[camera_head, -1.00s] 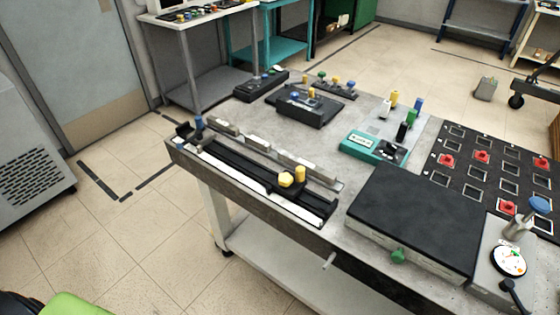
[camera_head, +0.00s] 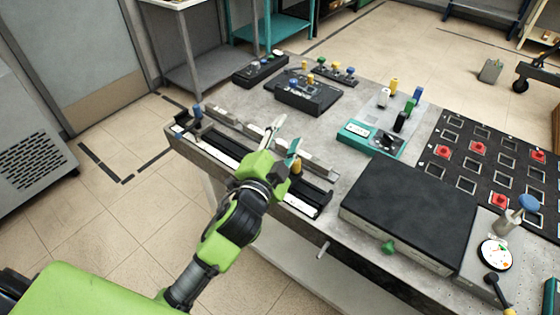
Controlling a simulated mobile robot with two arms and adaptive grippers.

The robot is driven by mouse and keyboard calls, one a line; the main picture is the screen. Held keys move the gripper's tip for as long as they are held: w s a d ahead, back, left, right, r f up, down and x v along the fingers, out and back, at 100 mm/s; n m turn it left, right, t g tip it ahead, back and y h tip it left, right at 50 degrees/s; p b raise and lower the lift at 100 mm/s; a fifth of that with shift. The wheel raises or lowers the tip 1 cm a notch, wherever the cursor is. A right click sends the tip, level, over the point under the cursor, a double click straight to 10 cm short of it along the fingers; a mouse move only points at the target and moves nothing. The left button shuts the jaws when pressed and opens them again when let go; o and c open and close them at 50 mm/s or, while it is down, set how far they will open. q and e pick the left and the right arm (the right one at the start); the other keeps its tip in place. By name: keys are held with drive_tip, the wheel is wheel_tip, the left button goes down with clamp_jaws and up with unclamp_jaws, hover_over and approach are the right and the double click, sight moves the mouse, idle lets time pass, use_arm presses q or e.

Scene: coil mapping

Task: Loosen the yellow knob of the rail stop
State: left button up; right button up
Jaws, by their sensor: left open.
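My left gripper (camera_head: 284,136) reaches in from the lower left over the near part of the long black rail (camera_head: 222,150). Its fingers are spread and empty, pointing up and away across the table. A yellow upright piece (camera_head: 297,165) of the rail stop shows just right of the gripper. The wider yellow knob beside it is hidden behind the green gripper body. I cannot tell whether the gripper touches the stop. My right gripper is out of view.
A blue-topped post (camera_head: 197,112) stands at the rail's far end. A silver bar (camera_head: 318,163) runs behind the rail. A large black-topped box (camera_head: 410,205) stands to the right, with a teal unit (camera_head: 372,138) behind it. Bare tabletop lies between the rail and teal unit.

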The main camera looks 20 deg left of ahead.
use_arm(q)
drive_tip(key=d+r+m+t+h, duration=0.1)
drive_tip(key=d+r+m+h, duration=1.25)
drive_tip(key=r+m, duration=0.25)
drive_tip(key=s+d+f+m+g+h, duration=0.25)
drive_tip(key=d+m+g, duration=0.35)
drive_tip(key=m+g, duration=0.3)
drive_tip(key=s+d+f+m+g+h, duration=0.1)
drive_tip(key=s+d+m+g+h, duration=0.15)
drive_tip(key=d+m+g, duration=0.65)
drive_tip(key=w+a+f+m+y, duration=0.3)
drive_tip(key=a+f+m+y, duration=0.6)
drive_tip(key=a+f+y, duration=0.25)
drive_tip(key=w+a+y, duration=0.3)
drive_tip(key=a+y, duration=0.5)
drive_tip(key=a, duration=1.1)
drive_tip(key=shift+g, duration=0.3)
wheel_tip(320, 180, down, 13)
drive_tip(key=p, duration=0.3)
drive_tip(key=shift+p, duration=0.3)
